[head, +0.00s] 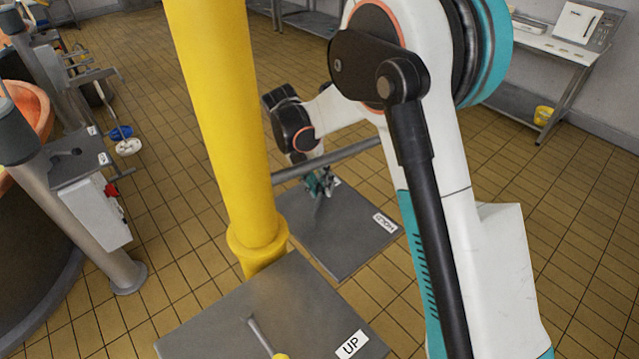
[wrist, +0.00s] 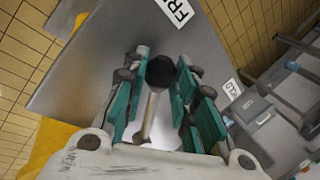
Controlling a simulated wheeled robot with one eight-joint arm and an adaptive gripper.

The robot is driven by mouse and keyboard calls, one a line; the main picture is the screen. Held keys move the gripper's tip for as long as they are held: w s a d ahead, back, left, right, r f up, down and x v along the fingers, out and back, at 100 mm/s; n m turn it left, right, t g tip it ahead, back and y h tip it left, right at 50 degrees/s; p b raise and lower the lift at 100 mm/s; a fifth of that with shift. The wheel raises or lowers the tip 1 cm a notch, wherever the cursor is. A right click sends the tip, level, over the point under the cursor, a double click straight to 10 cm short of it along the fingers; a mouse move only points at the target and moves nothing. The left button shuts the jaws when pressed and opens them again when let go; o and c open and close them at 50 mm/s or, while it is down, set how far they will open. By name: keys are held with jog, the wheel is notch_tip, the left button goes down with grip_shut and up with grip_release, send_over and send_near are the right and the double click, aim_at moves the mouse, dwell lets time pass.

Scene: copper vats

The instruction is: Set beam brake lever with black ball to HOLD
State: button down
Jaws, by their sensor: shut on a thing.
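The beam brake lever has a pale rod (wrist: 148,115) and a black ball (wrist: 188,70). In the wrist view the ball sits between the teal finger pads of my gripper (wrist: 166,78), which is shut on the lever. In the head view my gripper (head: 321,184) is low over the far grey plate (head: 335,240), and the ball is hard to make out there. A HOLD label (head: 385,223) lies at the plate's right side; it shows partly in the wrist view (wrist: 232,88). A label starting "FR" (wrist: 176,10) is at the wrist view's top. The lever's exact setting cannot be told.
A yellow column (head: 220,110) stands left of my arm. A nearer plate (head: 215,325) has an UP label (head: 352,344) and a yellow-knobbed lever (head: 262,337). A grey horizontal bar (head: 360,157) passes behind my gripper. Copper vats (head: 30,105) stand at left; tiled floor is open at right.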

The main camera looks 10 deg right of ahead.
jog(key=d+m, duration=0.1)
jog(key=s+d+m+g, duration=0.1)
jog(key=m, duration=0.1)
jog(key=shift+s+d, duration=0.2)
jog(key=shift+d, duration=0.2)
jog(key=c, duration=1.3)
grip_release()
jog(key=shift+r, duration=0.1)
jog(key=v, duration=1.1)
jog(key=shift+r, duration=0.45)
jog(key=shift+w, duration=0.15)
